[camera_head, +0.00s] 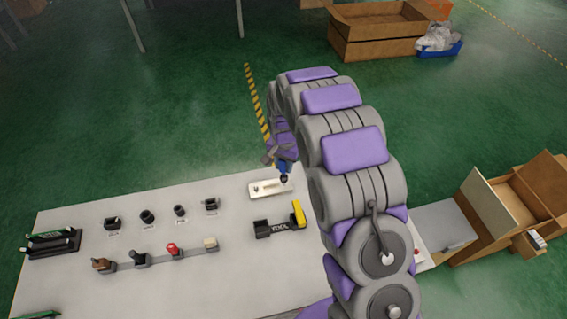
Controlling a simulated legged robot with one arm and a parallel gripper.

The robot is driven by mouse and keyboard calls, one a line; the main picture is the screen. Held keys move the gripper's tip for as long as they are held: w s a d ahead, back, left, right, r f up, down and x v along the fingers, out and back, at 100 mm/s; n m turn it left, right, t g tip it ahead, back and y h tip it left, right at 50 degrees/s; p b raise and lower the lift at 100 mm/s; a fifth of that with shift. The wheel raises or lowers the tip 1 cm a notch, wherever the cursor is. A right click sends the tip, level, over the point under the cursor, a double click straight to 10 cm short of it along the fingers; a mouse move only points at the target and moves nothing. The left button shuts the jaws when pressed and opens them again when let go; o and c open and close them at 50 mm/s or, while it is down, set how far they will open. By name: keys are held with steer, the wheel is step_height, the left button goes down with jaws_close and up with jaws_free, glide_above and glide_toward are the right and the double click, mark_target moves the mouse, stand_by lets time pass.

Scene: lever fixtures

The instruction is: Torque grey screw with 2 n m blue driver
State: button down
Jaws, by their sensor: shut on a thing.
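My gripper (281,155) is over the far right part of the table, shut on the blue driver (281,167). Only a small blue part of the driver shows, with a dark lower end above the right end of a cream plate (268,190). I cannot tell whether the driver touches the plate or a screw. A small grey piece (257,187) stands on the plate's left part; whether it is the grey screw is too small to tell. A black holder marked TOOL (276,228), with a yellow block (298,213) at its right, stands in front of the plate.
Left on the white table (215,270) are several dark fixtures (147,216), a row of levers including a red one (172,248), and a black rack (52,243). My arm covers the table's right part. Cardboard boxes (503,205) stand at the right.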

steer(key=shift+f, duration=1.1)
steer(key=m, duration=0.4)
steer(key=shift+m, duration=0.3)
steer(key=m, duration=0.5)
steer(key=shift+m, duration=0.4)
steer(key=m, duration=0.6)
steer(key=shift+a+m, duration=0.1)
steer(key=shift+m, duration=0.2)
steer(key=m, duration=0.6)
steer(key=shift+r, duration=0.15)
